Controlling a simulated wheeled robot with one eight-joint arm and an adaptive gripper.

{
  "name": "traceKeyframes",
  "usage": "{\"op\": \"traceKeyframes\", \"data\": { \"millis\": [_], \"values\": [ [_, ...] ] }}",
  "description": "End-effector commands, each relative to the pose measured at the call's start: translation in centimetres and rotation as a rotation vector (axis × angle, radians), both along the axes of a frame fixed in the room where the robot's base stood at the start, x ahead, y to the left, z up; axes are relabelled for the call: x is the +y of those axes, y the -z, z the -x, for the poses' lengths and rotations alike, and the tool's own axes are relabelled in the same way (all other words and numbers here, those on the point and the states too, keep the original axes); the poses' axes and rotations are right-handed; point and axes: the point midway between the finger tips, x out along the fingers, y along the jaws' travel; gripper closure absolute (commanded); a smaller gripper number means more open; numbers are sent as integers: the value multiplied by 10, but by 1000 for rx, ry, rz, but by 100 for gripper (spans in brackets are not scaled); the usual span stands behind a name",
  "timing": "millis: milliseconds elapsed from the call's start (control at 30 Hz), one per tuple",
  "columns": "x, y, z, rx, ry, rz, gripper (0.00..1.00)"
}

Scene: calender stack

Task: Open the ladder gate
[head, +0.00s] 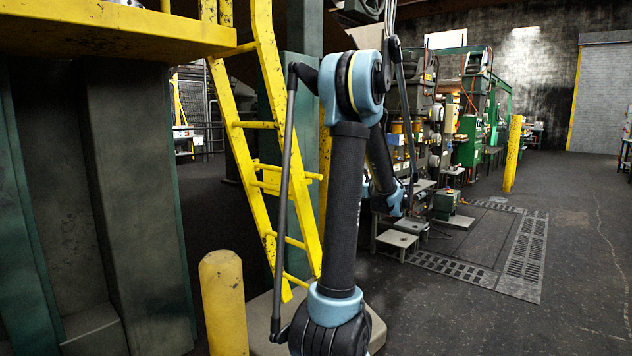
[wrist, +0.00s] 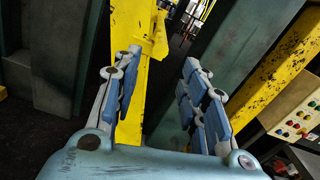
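The yellow ladder (head: 262,95) stands left of my arm in the head view, leaning beside a green post. A short double-barred yellow piece (head: 272,182) sits across its middle and may be the ladder gate; I cannot tell if it is closed. In the wrist view my gripper (wrist: 160,66) is open, with its blue-padded fingers spread apart and nothing held between them. A yellow rail (wrist: 143,60) with a bracket (wrist: 157,38) runs behind and beside the left finger. Contact cannot be judged. My gripper is hidden behind my arm in the head view.
A yellow bollard (head: 223,300) stands before the ladder, and a yellow platform (head: 110,30) overhangs at upper left. Green machines (head: 470,110) line the back right. The dark floor (head: 560,270) at right is clear. A button panel (wrist: 298,125) shows in the wrist view.

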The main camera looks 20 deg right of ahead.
Motion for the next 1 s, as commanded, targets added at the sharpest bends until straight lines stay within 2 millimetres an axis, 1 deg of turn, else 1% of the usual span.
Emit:
{"op": "traceKeyframes", "data": {
  "millis": [33, 400, 600, 800, 1000],
  "values": [
    [6, 0, -8, 0, -3, 0, 60],
    [40, 0, -59, 0, -3, 1, 60],
    [54, 0, -81, 0, -1, 1, 60],
    [60, 0, -92, 0, 0, 1, 60],
    [61, 0, -94, 0, 1, 1, 60]
  ]
}}
